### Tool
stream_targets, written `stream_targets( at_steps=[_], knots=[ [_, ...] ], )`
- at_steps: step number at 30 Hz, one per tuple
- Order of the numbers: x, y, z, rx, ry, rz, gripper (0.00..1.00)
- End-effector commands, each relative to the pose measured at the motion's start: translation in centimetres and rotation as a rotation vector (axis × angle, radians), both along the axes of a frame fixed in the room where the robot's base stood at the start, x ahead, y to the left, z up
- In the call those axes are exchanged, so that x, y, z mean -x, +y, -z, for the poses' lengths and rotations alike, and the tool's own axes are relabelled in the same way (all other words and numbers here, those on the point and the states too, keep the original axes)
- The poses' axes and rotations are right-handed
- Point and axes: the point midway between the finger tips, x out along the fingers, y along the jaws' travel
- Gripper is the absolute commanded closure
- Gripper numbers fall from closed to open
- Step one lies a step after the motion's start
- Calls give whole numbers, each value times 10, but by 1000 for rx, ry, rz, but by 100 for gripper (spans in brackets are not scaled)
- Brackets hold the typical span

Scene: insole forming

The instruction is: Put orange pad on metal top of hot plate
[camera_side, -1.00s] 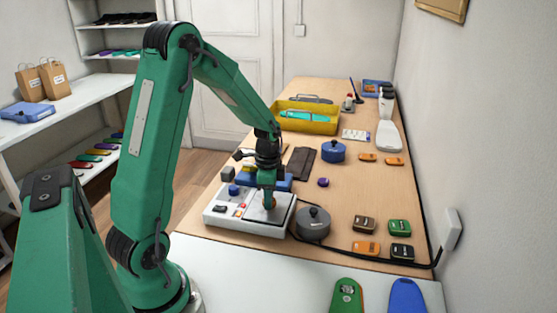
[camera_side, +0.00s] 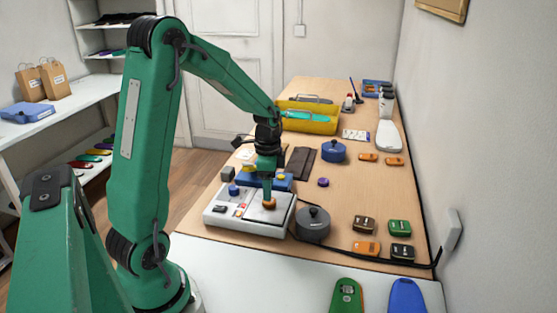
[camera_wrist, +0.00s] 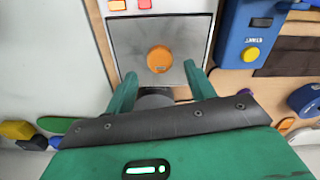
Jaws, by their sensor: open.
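The orange pad (camera_wrist: 159,59) is a small round disc lying on the square metal top (camera_wrist: 190,30) of the hot plate. In the side view the orange pad (camera_side: 269,204) sits on the metal top of the white hot plate (camera_side: 235,223), under my gripper (camera_side: 267,196). In the wrist view my gripper (camera_wrist: 160,82) is open, its two green fingers apart, with the pad between and a little beyond the tips. Nothing is held.
A grey lidded pot (camera_side: 313,222) stands close to the right of the hot plate. A blue device (camera_side: 277,182) is just behind it. A yellow tray (camera_side: 308,122) is farther back.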

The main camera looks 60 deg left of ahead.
Motion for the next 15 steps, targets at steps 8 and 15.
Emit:
stream_targets(
  at_steps=[8,15],
  knots=[
    [-1,0,-48,-2,-4,0,46],
    [0,0,-75,-1,-2,0,46]
  ],
)
